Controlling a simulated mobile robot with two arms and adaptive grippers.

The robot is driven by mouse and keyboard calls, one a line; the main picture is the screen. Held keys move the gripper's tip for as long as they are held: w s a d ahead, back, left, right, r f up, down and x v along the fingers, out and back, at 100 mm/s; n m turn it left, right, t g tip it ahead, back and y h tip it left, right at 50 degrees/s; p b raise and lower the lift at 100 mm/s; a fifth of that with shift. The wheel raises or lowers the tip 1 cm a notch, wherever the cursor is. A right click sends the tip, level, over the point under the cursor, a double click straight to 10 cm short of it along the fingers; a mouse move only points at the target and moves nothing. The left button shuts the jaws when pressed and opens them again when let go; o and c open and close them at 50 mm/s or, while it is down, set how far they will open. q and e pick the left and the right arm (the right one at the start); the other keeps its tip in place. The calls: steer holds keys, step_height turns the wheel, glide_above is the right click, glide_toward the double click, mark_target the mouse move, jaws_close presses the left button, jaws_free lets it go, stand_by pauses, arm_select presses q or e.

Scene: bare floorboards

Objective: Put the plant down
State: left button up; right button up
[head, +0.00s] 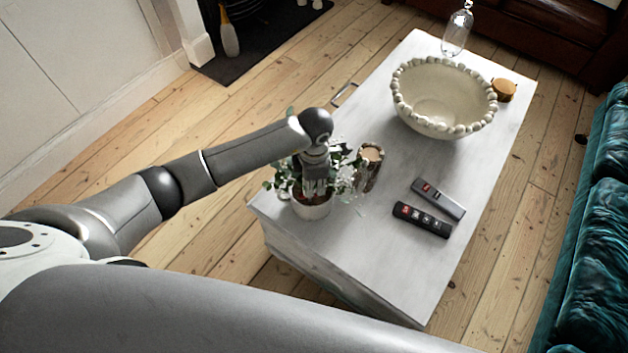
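The plant (341,181) is leafy and green in a small pale pot (312,208). It is at the near left corner of the white table (371,263), and the pot appears to rest on the top. My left gripper (314,190) points down into the middle of the plant from above. Leaves and the gripper's own body hide its fingertips, so I cannot tell whether it is shut on anything. My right gripper is not in view.
A candle holder (370,168) stands just right of the plant. Two remotes (421,219) lie further right. A large beaded bowl (440,100), a glass bottle (457,32) and a small wooden jar (503,90) stand towards the far end. A teal sofa (590,250) is at right.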

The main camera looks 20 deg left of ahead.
arm_select(q)
step_height(320, 180, up, 12)
stand_by(0.6)
steer(key=shift+s, duration=0.1)
stand_by(0.4)
